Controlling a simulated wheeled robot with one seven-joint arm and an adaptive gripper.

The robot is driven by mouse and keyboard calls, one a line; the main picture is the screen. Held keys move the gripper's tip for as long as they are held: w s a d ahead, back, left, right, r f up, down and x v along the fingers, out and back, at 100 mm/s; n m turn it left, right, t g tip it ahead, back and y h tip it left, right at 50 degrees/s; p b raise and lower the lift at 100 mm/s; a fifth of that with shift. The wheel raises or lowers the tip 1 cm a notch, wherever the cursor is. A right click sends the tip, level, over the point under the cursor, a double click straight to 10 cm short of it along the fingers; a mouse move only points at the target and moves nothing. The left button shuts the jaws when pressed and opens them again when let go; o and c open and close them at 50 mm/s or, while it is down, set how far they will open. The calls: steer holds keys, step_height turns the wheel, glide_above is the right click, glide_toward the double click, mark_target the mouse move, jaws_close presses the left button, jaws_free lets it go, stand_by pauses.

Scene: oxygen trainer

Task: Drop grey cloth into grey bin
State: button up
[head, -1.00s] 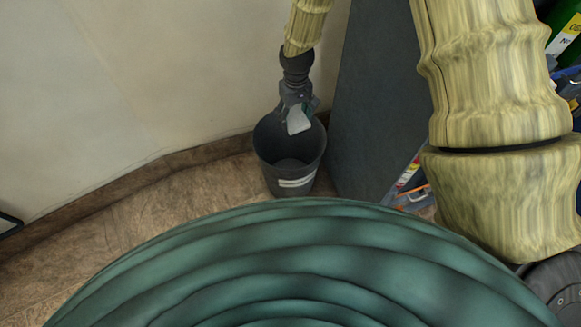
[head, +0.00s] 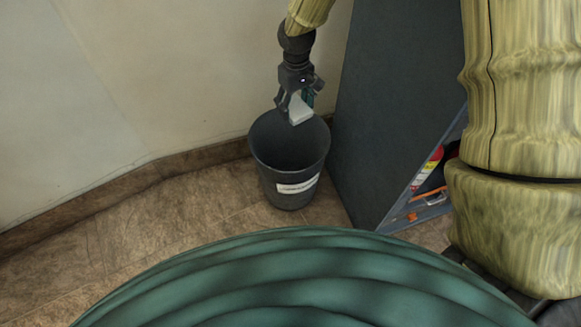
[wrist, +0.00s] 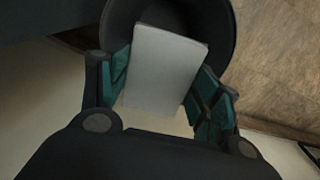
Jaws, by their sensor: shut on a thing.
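The grey cloth (wrist: 165,70) is a pale grey, flat rectangular piece between the fingers of my gripper (wrist: 163,95) in the wrist view. In the head view the cloth (head: 300,109) hangs below my gripper (head: 298,98), which points down and is shut on it. The grey bin (head: 288,185) is a dark grey round bucket with a white label, upright on the floor. The cloth is over the far part of the bin's mouth. In the wrist view the bin's rim (wrist: 228,45) shows behind the cloth, which hides part of the opening.
A tall dark panel (head: 380,100) stands just right of the bin. Beyond its edge is a shelf with a red item (head: 428,168) and orange items. A pale wall (head: 150,80) is behind and left. The brown floor (head: 190,215) left of the bin is clear.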

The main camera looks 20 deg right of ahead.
steer(key=shift+f+b, duration=2.75)
steer(key=shift+f, duration=0.1)
steer(key=o, duration=1)
steer(key=shift+r, duration=0.1)
step_height(320, 180, up, 12)
steer(key=shift+f, duration=0.1)
